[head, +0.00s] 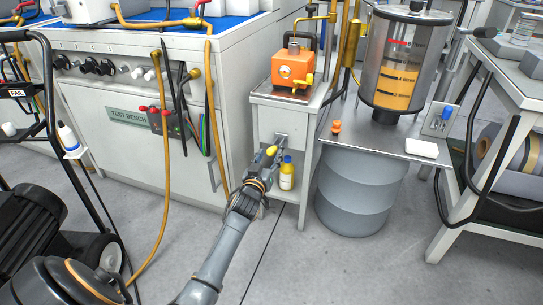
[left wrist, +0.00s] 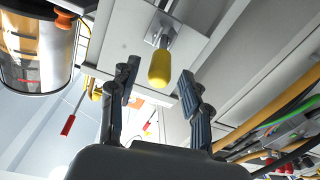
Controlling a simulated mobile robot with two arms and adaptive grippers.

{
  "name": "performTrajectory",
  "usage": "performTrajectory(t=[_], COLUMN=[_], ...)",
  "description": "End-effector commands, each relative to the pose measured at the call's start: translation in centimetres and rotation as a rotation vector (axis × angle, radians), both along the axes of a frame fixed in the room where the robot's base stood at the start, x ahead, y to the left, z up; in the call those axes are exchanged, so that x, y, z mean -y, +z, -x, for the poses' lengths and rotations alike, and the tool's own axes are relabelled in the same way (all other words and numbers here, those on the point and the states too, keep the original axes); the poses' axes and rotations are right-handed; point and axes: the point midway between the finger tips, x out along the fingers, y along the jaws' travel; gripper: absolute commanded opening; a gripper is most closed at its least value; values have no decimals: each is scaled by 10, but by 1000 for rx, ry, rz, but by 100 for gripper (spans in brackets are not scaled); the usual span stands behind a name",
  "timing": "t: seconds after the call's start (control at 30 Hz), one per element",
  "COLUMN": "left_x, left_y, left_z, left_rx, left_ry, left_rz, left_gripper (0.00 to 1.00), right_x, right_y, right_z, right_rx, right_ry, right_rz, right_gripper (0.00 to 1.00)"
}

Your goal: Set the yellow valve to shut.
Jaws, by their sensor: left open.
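The yellow valve handle (head: 271,151) sits on the front of the white cabinet (head: 263,113). In the left wrist view the yellow handle (left wrist: 159,68) is a rounded yellow grip on a metal stem and bracket. My left gripper (head: 260,172) is open, with its fingers pointing at the handle. In the left wrist view the left gripper (left wrist: 158,80) has one finger on each side of the grip's lower end, with gaps visible on both sides. The gripper hides part of the valve in the head view. My right gripper is not in view.
An orange box (head: 290,68) with a yellow lever stands on the cabinet. A yellow bottle (head: 287,177) stands on its lower shelf. To the right are a grey drum (head: 352,190) and a tank of amber liquid (head: 405,70). The test bench (head: 105,140) with hanging hoses is left.

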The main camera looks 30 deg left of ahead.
Motion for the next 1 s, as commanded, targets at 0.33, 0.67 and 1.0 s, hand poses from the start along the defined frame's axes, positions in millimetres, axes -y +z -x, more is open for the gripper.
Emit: performTrajectory(t=[0.33, 0.67, 1.0], left_x=[-9, -9, -8], left_y=[-1, 0, -1], left_z=[-28, -28, -27], left_rx=[0, -1, -1], left_ry=[0, 0, 0], left_rz=[1, 0, 0], left_gripper=[48, 27, 0], right_x=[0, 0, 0], right_y=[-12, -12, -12], right_z=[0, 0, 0], right_rx=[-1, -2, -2], right_ry=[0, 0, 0], right_rz=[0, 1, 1], right_gripper=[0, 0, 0])
